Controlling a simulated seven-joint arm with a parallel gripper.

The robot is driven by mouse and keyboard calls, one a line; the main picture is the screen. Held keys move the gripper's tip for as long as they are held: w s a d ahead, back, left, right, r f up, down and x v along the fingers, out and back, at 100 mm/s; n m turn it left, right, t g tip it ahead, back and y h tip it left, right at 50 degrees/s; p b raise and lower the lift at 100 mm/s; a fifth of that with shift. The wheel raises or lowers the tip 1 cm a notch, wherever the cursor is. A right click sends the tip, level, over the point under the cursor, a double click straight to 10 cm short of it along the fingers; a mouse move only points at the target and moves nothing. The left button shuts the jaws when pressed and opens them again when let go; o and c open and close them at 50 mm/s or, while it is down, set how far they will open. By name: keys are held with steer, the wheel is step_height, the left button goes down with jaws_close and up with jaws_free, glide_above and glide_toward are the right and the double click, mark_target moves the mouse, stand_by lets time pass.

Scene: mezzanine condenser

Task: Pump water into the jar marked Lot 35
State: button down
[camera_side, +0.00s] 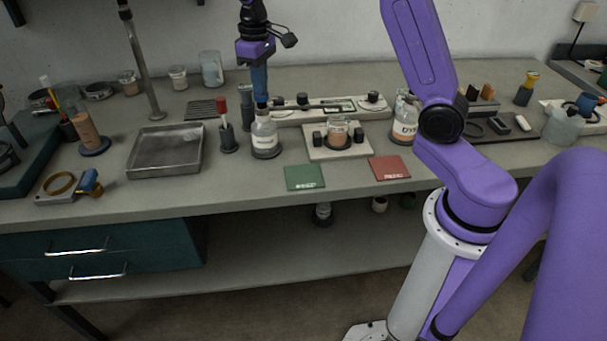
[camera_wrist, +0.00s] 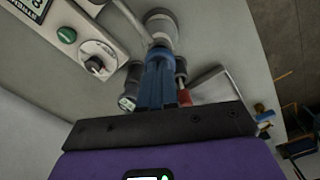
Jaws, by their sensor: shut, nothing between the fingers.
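My gripper (camera_side: 261,98) points straight down with its blue fingers together and empty. Its tips are right above the top of a clear bottle (camera_side: 264,137) with a white label, touching or nearly so; I cannot tell which. A thin dark spout appears to run right from the bottle's top toward a jar (camera_side: 338,133) with an orange label, which stands on a pale block. The lettering on that label is too small to read. In the wrist view the shut fingers (camera_wrist: 160,55) hide part of the round grey top (camera_wrist: 160,25) below them.
A pale panel with knobs (camera_side: 372,100) lies behind the jar. A bottle with an orange label (camera_side: 404,126) stands to its right. A green card (camera_side: 305,178) and a red card (camera_side: 389,168) lie in front. A red-topped tool in a holder (camera_side: 227,138) and a metal tray (camera_side: 142,162) are left.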

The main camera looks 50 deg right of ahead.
steer(key=shift+r, duration=2.6)
step_height(320, 180, up, 4)
steer(key=shift+f, duration=3.05)
steer(key=shift+f, duration=2)
steer(key=shift+r, duration=3)
steer(key=shift+r, duration=0.1)
